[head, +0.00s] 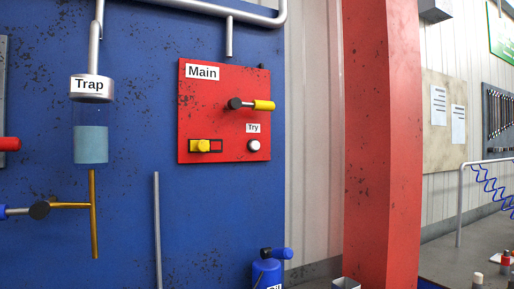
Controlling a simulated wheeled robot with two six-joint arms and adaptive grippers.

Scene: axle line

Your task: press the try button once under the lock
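The red panel (225,121) labelled "Main" is mounted on the blue wall. The try button (254,146) is a round white knob at the panel's lower right, under a small "Try" label (253,128). A yellow sliding block (200,146), which may be the lock, sits at the left of a black-outlined slot at the lower left. Above the button, a lever (263,105) with a yellow grip points right from a dark pivot. Neither of my grippers is in view, and nothing covers the button.
Left of the panel hang a grey "Trap" cap (91,89) and a clear cylinder (91,145) with teal contents, above a brass pipe (94,215). A blue canister (268,273) stands below. A red column (382,145) rises to the right. The space before the panel looks clear.

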